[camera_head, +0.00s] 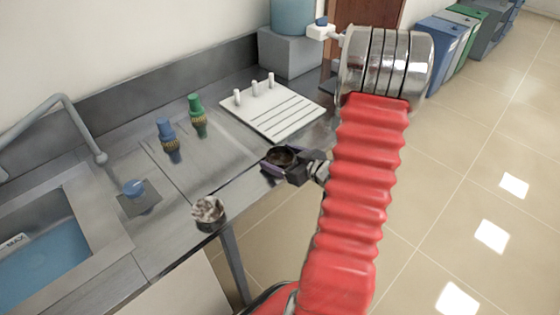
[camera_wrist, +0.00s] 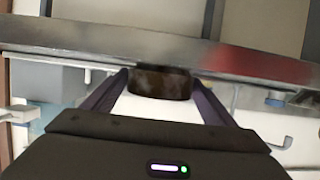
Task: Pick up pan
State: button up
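The pan is a small round dark brown dish. In the head view the pan (camera_head: 283,157) is near the front edge of the counter, at the end of my arm. My gripper (camera_head: 280,162) has its purple fingers on either side of the pan. In the wrist view the pan (camera_wrist: 160,82) sits between the tips of my gripper (camera_wrist: 160,88), filling nearly all the gap. I cannot tell whether the fingers touch it or press on it. I cannot tell whether the pan rests on the counter.
A metal bowl with lumpy contents (camera_head: 208,213) stands near the counter's front edge. A white pegged rack (camera_head: 275,110) lies behind the pan. A blue fitting (camera_head: 167,138) and a green fitting (camera_head: 197,115) stand left. A sink (camera_head: 45,262) is far left. Tiled floor is free at right.

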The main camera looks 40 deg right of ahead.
aim_at(281, 161)
jog(key=c, duration=0.8)
jog(key=shift+r, duration=5.05)
jog(key=shift+d+f, duration=0.1)
jog(key=shift+f, duration=0.05)
jog(key=w+d+r+m+h, duration=0.1)
jog(key=w+d+m+h, duration=0.15)
jog(key=d+h, duration=0.2)
jog(key=w+a+m, duration=0.2)
jog(key=w+a, duration=0.5)
jog(key=w+a+n+y, duration=0.1)
jog(key=w+a, duration=0.1)
jog(key=a, duration=0.7)
jog(key=w+a+n+y, duration=0.1)
jog(key=w+a, duration=0.1)
jog(key=a, duration=0.8)
jog(key=w+a+n+y, duration=0.2)
jog(key=w+a, duration=0.1)
jog(key=a, duration=0.7)
jog(key=shift+a+f, duration=0.1)
jog(key=shift+f, duration=0.2)
